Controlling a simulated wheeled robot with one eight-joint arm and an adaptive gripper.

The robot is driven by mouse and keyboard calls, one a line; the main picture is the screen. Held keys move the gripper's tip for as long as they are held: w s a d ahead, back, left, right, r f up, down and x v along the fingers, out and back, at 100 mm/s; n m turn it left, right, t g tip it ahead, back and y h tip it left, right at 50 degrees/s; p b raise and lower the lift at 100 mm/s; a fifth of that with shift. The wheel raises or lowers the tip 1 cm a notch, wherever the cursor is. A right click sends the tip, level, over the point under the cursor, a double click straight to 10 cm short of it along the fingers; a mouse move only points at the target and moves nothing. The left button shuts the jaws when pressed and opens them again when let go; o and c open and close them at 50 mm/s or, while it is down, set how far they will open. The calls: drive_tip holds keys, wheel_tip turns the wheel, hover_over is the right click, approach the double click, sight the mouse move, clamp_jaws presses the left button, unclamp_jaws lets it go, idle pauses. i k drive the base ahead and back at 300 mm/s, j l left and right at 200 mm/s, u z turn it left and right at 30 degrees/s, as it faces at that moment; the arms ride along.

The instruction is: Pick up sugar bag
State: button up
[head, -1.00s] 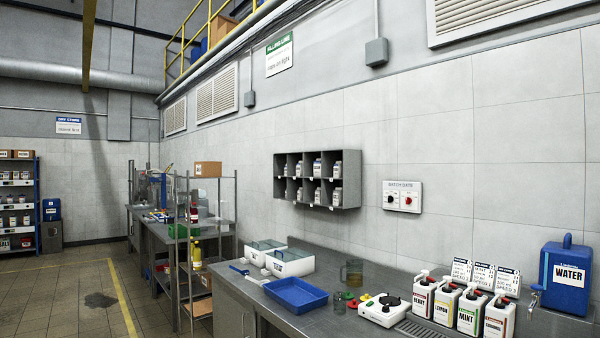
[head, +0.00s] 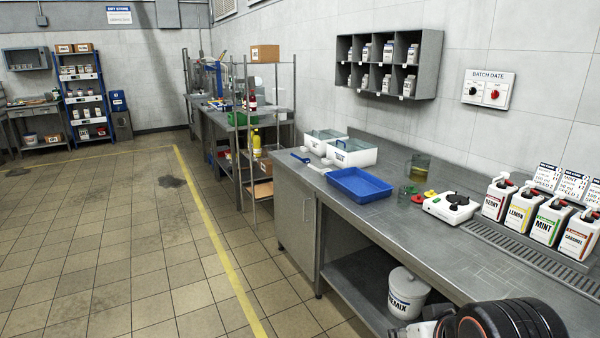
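I cannot make out a sugar bag anywhere in the head view. Dark rounded parts of my own arm show at the bottom right edge. My gripper's fingers are not in view.
Syrup bottles (head: 549,220) and a white scale (head: 451,207) stand on the counter. A white bucket (head: 407,292) sits on the shelf below. A wire rack (head: 247,130) and blue shelving (head: 84,98) stand farther back. The tiled floor (head: 110,240) at left is open.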

sight(366, 50)
drive_tip(key=i+j+u, duration=0.45)
drive_tip(key=i, duration=0.45)
drive_tip(key=i+u, duration=0.4)
drive_tip(key=i, duration=0.55)
drive_tip(key=i+z, duration=0.2)
drive_tip(key=i, duration=0.45)
drive_tip(key=i+z, duration=0.25)
drive_tip(key=i, duration=0.35)
drive_tip(key=i+j+z, duration=0.2)
drive_tip(key=i, duration=0.4)
drive_tip(key=j, duration=0.1)
